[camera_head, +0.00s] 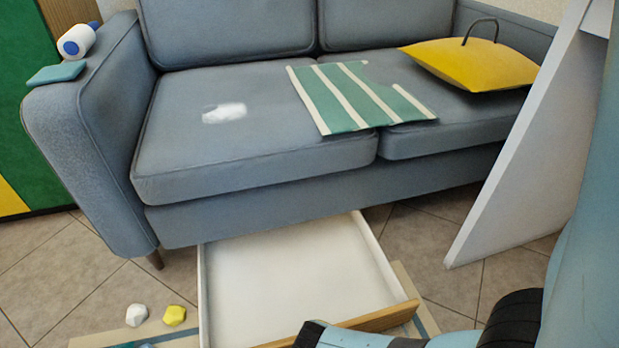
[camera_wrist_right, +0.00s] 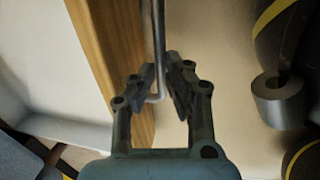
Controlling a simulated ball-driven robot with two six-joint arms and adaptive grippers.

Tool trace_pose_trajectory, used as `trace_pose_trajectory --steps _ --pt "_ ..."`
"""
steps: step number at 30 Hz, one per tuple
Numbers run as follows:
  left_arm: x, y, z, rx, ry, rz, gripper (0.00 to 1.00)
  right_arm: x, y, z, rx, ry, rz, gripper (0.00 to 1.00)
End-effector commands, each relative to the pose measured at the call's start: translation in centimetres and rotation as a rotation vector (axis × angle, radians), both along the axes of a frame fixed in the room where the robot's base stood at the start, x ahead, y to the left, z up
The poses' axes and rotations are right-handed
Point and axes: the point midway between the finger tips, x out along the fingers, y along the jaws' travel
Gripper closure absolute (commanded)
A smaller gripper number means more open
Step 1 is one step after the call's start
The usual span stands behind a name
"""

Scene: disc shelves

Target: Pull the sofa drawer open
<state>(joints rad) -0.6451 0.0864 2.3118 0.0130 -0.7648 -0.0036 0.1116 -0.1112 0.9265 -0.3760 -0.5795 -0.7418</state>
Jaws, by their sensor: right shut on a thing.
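The sofa drawer (camera_head: 290,275) is a white tray extending out from under the grey sofa (camera_head: 255,170). Its wooden front (camera_head: 378,318) is well clear of the sofa base, and its inside looks empty. In the wrist view, a metal bar handle (camera_wrist_right: 158,35) runs along the wooden front (camera_wrist_right: 98,55). My right gripper (camera_wrist_right: 164,82) is shut on the handle, with a finger on each side of it. In the head view my right arm reaches in from the right, and its fingers are hidden at the bottom edge. My left gripper is not in view.
A yellow cushion (camera_head: 475,64) and a green striped cloth (camera_head: 355,95) lie on the seat. A white lump (camera_head: 136,314) and a yellow lump (camera_head: 174,315) lie left of the drawer. A white slanted panel (camera_head: 525,150) stands at right. A metal cylinder (camera_wrist_right: 279,100) shows in the wrist view.

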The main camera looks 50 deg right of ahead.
Motion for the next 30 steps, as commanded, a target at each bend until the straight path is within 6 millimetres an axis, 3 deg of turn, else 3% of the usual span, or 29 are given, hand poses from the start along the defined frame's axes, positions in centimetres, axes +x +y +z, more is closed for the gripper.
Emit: trace_pose_trajectory --steps 3,4,6,17,30 --pt "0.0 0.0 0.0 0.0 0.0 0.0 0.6 0.0 0.1 -0.1 0.002 0.001 -0.001 1.0" --pt "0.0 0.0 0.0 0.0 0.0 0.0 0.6 0.0 0.1 -0.1 0.002 0.001 -0.001 0.85" --pt "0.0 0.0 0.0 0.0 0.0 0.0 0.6 -0.1 0.1 -0.1 0.002 0.001 -0.001 0.79" --pt "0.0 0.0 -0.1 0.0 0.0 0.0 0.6 -0.1 0.1 0.5 0.001 -0.001 -0.001 0.79" --pt "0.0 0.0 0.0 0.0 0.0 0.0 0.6 -1.0 0.7 6.0 0.002 -0.001 -0.001 0.79"
